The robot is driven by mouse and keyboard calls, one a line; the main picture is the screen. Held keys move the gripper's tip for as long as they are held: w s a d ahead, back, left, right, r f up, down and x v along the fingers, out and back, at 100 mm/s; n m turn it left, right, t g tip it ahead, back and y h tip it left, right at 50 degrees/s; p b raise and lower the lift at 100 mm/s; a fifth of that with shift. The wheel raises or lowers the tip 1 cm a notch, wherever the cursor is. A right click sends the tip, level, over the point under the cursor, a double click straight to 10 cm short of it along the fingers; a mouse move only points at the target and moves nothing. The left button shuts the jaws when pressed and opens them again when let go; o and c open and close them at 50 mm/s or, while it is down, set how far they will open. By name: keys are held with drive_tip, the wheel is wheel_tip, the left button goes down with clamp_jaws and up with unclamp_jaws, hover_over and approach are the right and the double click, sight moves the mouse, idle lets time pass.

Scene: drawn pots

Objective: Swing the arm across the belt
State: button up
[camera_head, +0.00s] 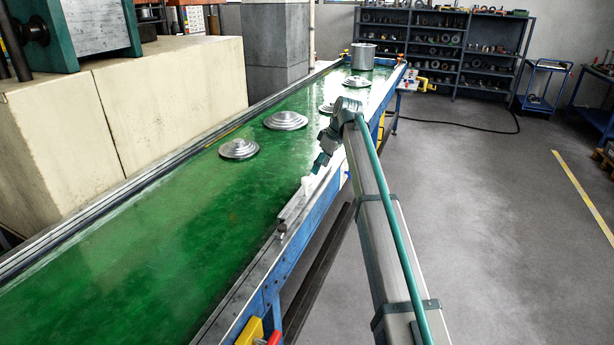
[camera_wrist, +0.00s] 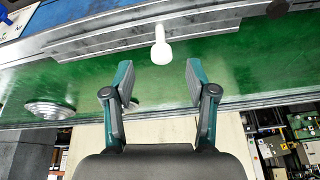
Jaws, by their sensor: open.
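The green belt (camera_head: 160,225) runs from the lower left to the far end of the room. Several round metal lids lie on it, among them one nearer lid (camera_head: 239,149) and a larger one (camera_head: 285,120). A metal pot (camera_head: 362,57) stands near the far end. My gripper (camera_head: 318,165) hangs at the belt's right edge; in the wrist view it (camera_wrist: 159,72) is open with nothing between its fingers. A white peg-like piece (camera_wrist: 161,46) is just past the fingertips, at the metal side rail (camera_wrist: 110,42). One lid (camera_wrist: 48,110) shows to the left of the fingers.
A pale block (camera_head: 130,110) carrying a green machine (camera_head: 88,28) stands left of the belt, with a grey pillar (camera_head: 275,55) behind. Dark shelves (camera_head: 440,45) line the back wall. A blue cart (camera_head: 543,85) stands at right. The floor right of my arm is clear.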

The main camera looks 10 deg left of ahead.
sight(306, 178)
drive_tip(key=shift+n, duration=0.9)
drive_tip(key=a+f+p, duration=0.1)
drive_tip(key=f, duration=0.1)
drive_tip(key=w+a+f+p, duration=0.1)
drive_tip(key=a+f, duration=0.1)
drive_tip(key=w+a+f+p, duration=0.1)
drive_tip(key=a+f, duration=0.1)
drive_tip(key=shift+f, duration=0.15)
clamp_jaws()
